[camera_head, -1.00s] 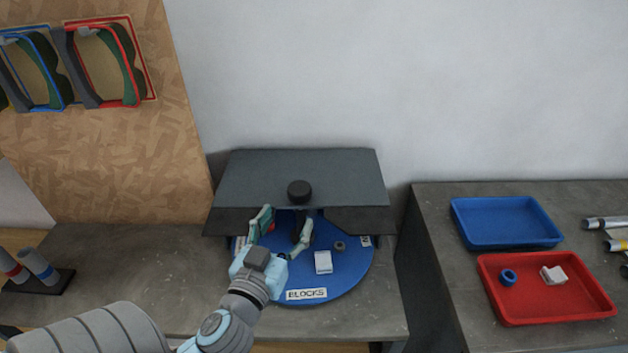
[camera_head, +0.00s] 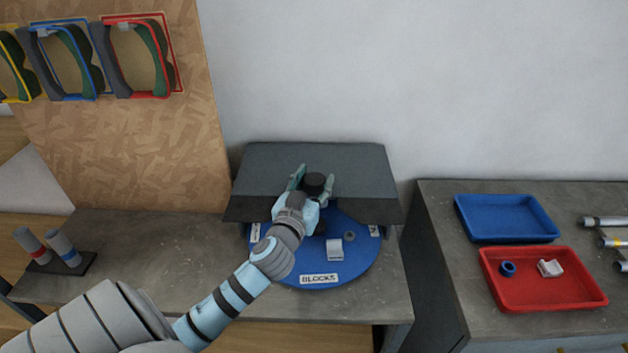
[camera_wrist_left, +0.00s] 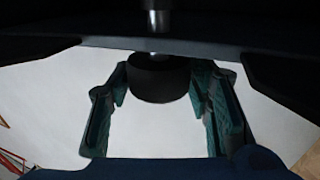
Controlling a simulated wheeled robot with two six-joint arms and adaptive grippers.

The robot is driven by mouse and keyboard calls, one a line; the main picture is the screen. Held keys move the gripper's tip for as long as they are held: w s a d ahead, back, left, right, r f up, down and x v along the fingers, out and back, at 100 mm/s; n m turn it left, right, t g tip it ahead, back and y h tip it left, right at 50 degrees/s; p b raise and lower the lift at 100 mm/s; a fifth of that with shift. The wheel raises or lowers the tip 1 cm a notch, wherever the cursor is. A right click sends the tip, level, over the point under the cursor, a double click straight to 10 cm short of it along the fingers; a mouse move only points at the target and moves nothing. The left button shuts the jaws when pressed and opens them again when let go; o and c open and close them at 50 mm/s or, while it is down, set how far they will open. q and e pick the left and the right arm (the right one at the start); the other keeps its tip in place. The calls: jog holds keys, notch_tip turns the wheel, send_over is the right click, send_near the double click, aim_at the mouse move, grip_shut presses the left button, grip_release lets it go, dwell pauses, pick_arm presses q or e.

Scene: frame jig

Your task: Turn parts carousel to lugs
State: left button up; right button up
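The parts carousel is a round blue turntable (camera_head: 360,267) under a dark grey cover (camera_head: 350,165). Its front label (camera_head: 320,279) reads BLOCKS; the other labels are partly hidden or too small to read. A black knob (camera_head: 315,181) stands above the cover. My left gripper (camera_head: 312,184) is at the knob, one finger on each side. In the left wrist view the knob (camera_wrist_left: 158,80) sits between the fingertips, which look spread around it; contact is not clear. A white block (camera_head: 334,248) and a small grey ring (camera_head: 349,236) lie on the turntable. My right gripper is out of view.
A blue tray (camera_head: 507,236) stands empty on the right bench. A stand (camera_head: 75,268) with tubes is at left. Coloured frames hang on the board (camera_head: 150,150).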

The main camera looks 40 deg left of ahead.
pick_arm(q)
grip_shut()
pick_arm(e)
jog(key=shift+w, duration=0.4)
